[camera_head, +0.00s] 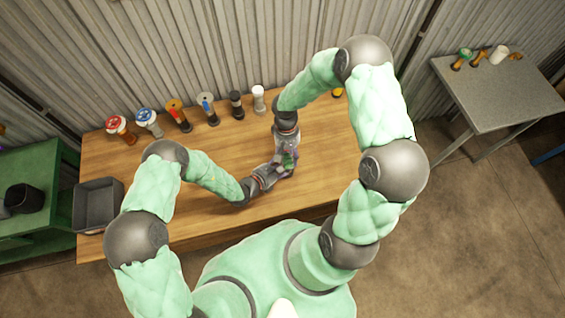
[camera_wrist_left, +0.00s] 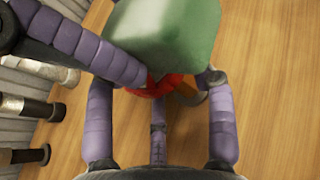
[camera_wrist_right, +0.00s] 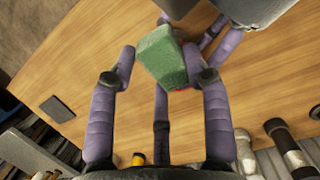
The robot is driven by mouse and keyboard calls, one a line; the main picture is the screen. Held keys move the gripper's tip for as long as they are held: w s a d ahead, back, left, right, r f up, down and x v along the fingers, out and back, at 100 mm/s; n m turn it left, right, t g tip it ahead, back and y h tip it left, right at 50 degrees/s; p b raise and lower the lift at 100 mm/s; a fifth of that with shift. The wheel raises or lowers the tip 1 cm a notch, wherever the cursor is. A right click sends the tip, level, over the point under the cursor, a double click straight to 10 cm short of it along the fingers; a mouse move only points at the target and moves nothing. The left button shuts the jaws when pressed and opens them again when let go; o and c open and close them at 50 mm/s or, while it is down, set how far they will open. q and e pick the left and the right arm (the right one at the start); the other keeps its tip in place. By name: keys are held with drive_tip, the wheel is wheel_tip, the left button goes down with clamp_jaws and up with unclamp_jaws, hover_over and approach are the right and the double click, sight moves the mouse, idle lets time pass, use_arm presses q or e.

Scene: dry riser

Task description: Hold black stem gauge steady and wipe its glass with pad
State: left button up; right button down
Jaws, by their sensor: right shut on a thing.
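My right gripper (camera_wrist_right: 162,85) is shut on a green block-shaped pad (camera_wrist_right: 165,57), which also shows in the left wrist view (camera_wrist_left: 165,35). My left gripper (camera_wrist_left: 157,85) is just below the pad, its purple fingers around a red-topped part (camera_wrist_left: 150,88) with an orange-brown piece beside it. The pad hides most of that part, so I cannot tell whether the fingers grip it or whether it is a gauge. In the head view both grippers meet above the middle of the wooden table. A black-stemmed gauge (camera_head: 236,105) stands upright in the back row.
Several gauges with coloured tops stand along the table's back edge, including a red-topped one (camera_head: 117,127) and a white one (camera_head: 259,99). A grey bin (camera_head: 98,203) is at the left. The front right of the wooden table (camera_head: 315,180) is clear. A metal table (camera_head: 510,95) stands apart at right.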

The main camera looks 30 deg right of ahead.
use_arm(q)
drive_tip(key=o, duration=0.5)
drive_tip(key=shift+a, duration=0.1)
drive_tip(key=v, duration=1.1)
drive_tip(key=shift+s+a+r, duration=0.2)
drive_tip(key=shift+s+a, duration=0.05)
drive_tip(key=shift+a, duration=0.05)
